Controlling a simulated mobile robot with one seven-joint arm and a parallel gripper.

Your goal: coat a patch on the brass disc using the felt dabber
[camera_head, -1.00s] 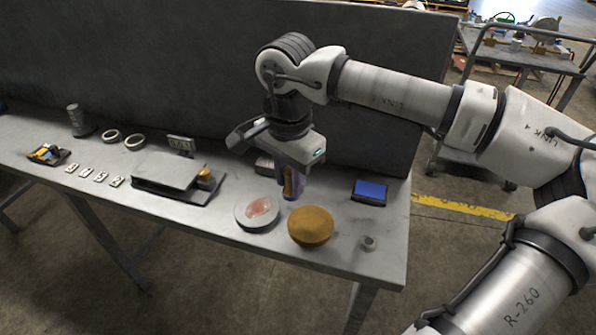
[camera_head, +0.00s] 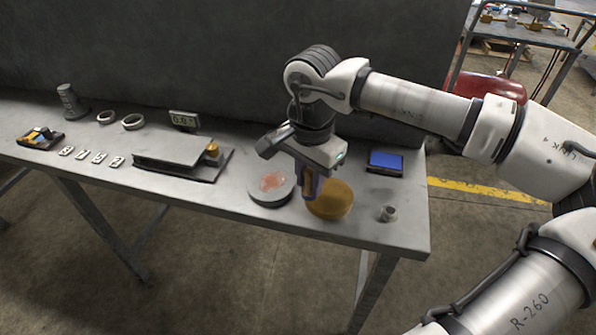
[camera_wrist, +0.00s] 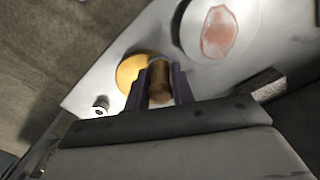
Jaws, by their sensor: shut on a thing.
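The brass disc (camera_head: 336,203) is a round golden piece on the bench, right of a pale round dish (camera_head: 265,201) with a reddish smear in it. In the wrist view the disc (camera_wrist: 127,72) lies partly behind the fingers and the dish (camera_wrist: 245,32) is at upper right. My gripper (camera_head: 308,195) points down at the disc's left edge. It is shut on the felt dabber, whose brown body (camera_wrist: 160,84) shows between the purple fingers in the wrist view. The dabber's tip is mostly hidden, and I cannot tell whether it touches the disc.
A blue pad (camera_head: 385,161) lies behind the disc and a small metal nut-like piece (camera_head: 388,213) right of it. A flat plate fixture (camera_head: 178,155), a small display (camera_head: 184,120), rings (camera_head: 132,121) and number tiles (camera_head: 92,154) stand leftward. A grey wall backs the bench.

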